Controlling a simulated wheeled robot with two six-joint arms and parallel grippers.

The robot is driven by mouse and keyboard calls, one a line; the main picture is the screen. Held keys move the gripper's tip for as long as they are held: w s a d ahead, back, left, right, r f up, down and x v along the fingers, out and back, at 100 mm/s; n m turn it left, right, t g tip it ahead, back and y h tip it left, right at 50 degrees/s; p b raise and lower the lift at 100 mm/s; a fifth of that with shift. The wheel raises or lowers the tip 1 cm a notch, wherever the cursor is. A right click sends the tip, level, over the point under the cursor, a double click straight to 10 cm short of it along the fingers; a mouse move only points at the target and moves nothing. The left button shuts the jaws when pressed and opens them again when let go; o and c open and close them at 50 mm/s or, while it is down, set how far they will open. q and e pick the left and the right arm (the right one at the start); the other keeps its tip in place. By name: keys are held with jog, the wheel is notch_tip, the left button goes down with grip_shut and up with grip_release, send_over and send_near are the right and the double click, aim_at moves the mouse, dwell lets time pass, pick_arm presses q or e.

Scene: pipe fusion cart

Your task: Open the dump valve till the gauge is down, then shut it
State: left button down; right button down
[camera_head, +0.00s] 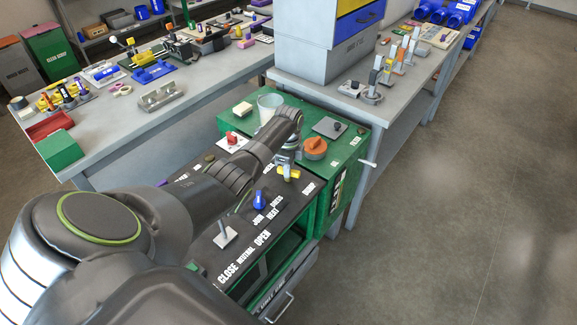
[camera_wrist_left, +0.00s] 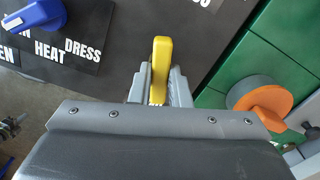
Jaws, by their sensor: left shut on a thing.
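The yellow valve lever (camera_head: 290,174) stands on the dark top panel of the green cart (camera_head: 345,165). My left gripper (camera_head: 284,163) reaches it from above, and the lever (camera_wrist_left: 161,62) shows between the fingers in the left wrist view. The left gripper (camera_wrist_left: 160,92) is shut on this yellow lever. The lever's base is hidden by the fingers. I cannot make out a gauge face or needle; my left arm covers part of the panel. My right gripper is not in view.
A blue knob (camera_head: 259,200) and a grey lever (camera_head: 225,233) marked close, neutral and open are on the panel. An orange knob (camera_head: 315,146), red button (camera_head: 231,138) and clear cup (camera_head: 269,108) are behind. Benches stand behind the cart; floor at right is clear.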

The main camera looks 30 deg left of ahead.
pick_arm(q)
jog(key=shift+m, duration=1.1)
jog(key=c, duration=1.4)
grip_release()
jog(key=shift+o, duration=0.2)
notch_tip(320, 180, up, 18)
jog(key=shift+f+b, duration=0.25)
jog(key=shift+b, duration=0.1)
jog(key=shift+o, duration=0.4)
